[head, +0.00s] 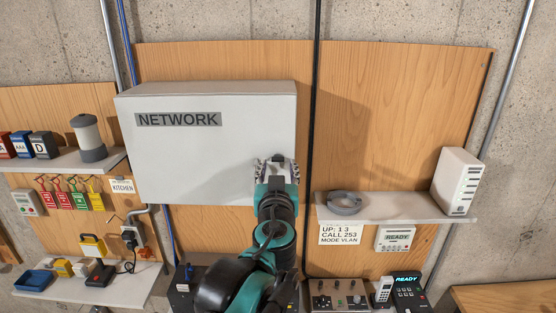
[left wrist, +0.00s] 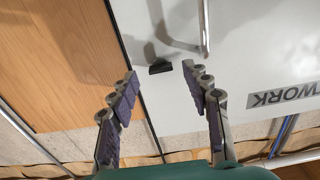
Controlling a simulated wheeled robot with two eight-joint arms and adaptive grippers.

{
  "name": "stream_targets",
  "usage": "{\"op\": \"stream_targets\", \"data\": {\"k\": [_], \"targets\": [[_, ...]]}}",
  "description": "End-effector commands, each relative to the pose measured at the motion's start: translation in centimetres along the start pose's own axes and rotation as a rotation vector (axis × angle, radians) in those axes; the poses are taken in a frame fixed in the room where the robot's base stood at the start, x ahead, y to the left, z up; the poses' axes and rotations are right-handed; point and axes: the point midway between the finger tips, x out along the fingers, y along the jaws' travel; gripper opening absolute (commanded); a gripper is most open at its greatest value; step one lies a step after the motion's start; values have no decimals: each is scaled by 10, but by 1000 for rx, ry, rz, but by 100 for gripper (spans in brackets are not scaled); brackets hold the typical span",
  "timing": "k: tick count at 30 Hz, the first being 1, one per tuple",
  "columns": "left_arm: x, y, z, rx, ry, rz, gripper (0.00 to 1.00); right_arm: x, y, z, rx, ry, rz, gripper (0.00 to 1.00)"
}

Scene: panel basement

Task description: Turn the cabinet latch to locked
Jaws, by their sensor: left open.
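The grey-white cabinet (head: 215,165) labelled NETWORK hangs on a wooden panel, its door closed. My left gripper (head: 276,170) is in front of the door's right part and hides the latch in the head view. In the left wrist view, which is upside down, a small black piece (left wrist: 160,67), apparently the latch, sits on the door near its edge. The open fingers of my left gripper (left wrist: 163,82) are on either side of it in the picture, with nothing between them. Whether they touch the door cannot be told. My right gripper is not in view.
A curved metal handle (left wrist: 204,30) stands out from the door near the black piece. A shelf (head: 395,207) with a grey ring and a white box (head: 459,180) is to the right. Shelves with small items are at left. Devices (head: 340,298) stand below.

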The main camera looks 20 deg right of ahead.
Motion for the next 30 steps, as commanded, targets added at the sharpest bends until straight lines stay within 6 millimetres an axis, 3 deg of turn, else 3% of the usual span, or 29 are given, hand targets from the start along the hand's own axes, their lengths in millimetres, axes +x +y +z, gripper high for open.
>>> {"op": "stream_targets", "data": {"k": [6,14,20,30], "targets": [[20,0,-1,0,0,0,48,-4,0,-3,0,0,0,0],[22,0,0,0,0,0,48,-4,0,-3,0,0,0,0],[22,0,0,0,-1,-1,1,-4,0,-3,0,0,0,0],[22,0,0,23,0,-1,0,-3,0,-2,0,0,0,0]]}}
